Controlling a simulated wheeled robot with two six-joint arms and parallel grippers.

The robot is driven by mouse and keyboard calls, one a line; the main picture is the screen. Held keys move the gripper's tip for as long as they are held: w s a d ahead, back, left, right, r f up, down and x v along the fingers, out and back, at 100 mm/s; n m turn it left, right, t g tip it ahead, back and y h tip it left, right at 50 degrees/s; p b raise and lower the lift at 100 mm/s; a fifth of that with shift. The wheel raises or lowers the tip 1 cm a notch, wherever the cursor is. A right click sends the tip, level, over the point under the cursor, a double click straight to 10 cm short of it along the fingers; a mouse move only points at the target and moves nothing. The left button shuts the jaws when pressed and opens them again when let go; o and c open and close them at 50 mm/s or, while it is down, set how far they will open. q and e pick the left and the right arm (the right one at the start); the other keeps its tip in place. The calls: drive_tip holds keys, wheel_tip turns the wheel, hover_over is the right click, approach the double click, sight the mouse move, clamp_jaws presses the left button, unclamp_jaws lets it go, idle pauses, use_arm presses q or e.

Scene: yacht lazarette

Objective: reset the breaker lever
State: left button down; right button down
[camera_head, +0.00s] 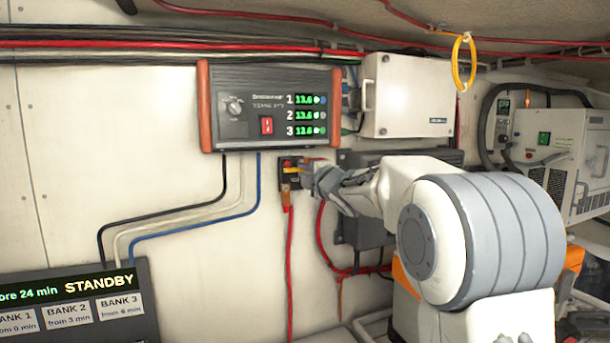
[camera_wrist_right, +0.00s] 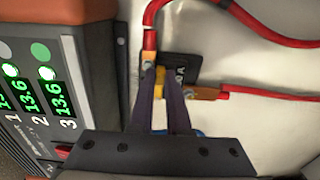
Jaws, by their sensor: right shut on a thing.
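The breaker (camera_head: 287,180) is a small dark block on the white wall, below the battery monitor. Its yellow lever (camera_head: 291,169) shows at the tips of my right gripper (camera_head: 309,174), which reaches in from the right. In the right wrist view the two dark fingers (camera_wrist_right: 164,92) are closed around the yellow lever (camera_wrist_right: 178,71), in front of the black breaker plate (camera_wrist_right: 181,67). The fingers partly hide the lever, so its exact angle is hard to tell. My left gripper is not in view.
The battery monitor (camera_head: 267,80) with green readouts and a red switch hangs just above. Red cables (camera_head: 289,260) run from the breaker. A white box (camera_head: 409,95) and a dark unit stand to the right. A STANDBY panel (camera_head: 80,303) is at lower left.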

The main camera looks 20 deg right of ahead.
drive_tip(key=c, duration=0.9)
unclamp_jaws()
drive_tip(key=s+b, duration=0.2)
drive_tip(key=s, duration=0.8)
drive_tip(key=shift+s+d, duration=0.15)
drive_tip(key=shift+s, duration=0.1)
